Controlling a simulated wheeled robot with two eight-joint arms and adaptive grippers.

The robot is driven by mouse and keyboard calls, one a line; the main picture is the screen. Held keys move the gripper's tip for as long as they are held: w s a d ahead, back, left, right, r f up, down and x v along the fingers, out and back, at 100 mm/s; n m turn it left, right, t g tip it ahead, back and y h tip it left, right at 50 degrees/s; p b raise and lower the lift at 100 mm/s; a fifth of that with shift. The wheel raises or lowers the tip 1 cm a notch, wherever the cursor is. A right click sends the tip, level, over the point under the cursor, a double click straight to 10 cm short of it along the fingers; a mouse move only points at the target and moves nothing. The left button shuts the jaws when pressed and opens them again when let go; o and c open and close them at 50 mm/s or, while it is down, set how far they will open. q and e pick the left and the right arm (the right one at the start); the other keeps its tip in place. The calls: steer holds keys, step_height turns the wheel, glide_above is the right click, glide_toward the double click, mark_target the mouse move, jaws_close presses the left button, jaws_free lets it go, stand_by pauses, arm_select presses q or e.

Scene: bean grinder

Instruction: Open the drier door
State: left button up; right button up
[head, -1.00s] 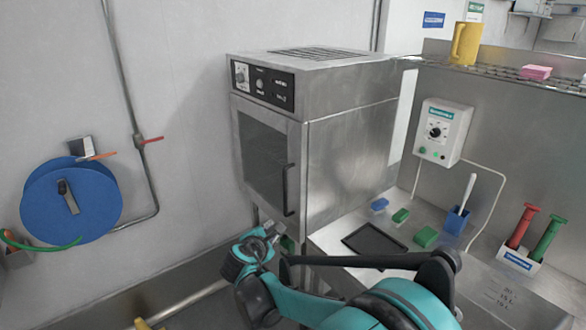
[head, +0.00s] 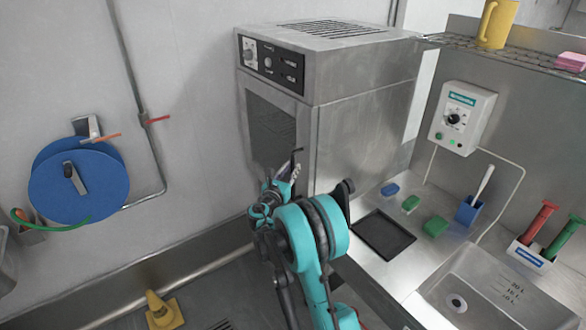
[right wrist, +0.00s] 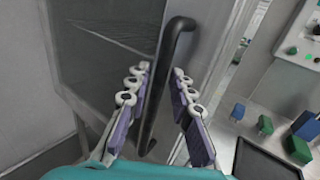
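The steel drier (head: 365,115) stands against the wall, with its dark-windowed door (head: 270,130) shut in its front. Its black vertical bar handle (right wrist: 165,75) is at the door's right edge, and in the head view my right arm mostly hides it. My right gripper (head: 285,182) is in front of the door at handle height. In the right wrist view, the gripper's fingers (right wrist: 160,82) are apart, one on each side of the handle. I see no clear contact, and how deep the handle sits between them is hard to tell. My left gripper is out of view.
A steel counter with a black tray (head: 383,234), small blue and green blocks and a sink (head: 490,295) lies to the right. A blue hose reel (head: 80,188) hangs on the left wall. A yellow cone (head: 163,311) stands on the floor.

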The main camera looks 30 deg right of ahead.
steer(key=shift+x, duration=0.8)
jaws_close()
steer(key=shift+a, duration=0.15)
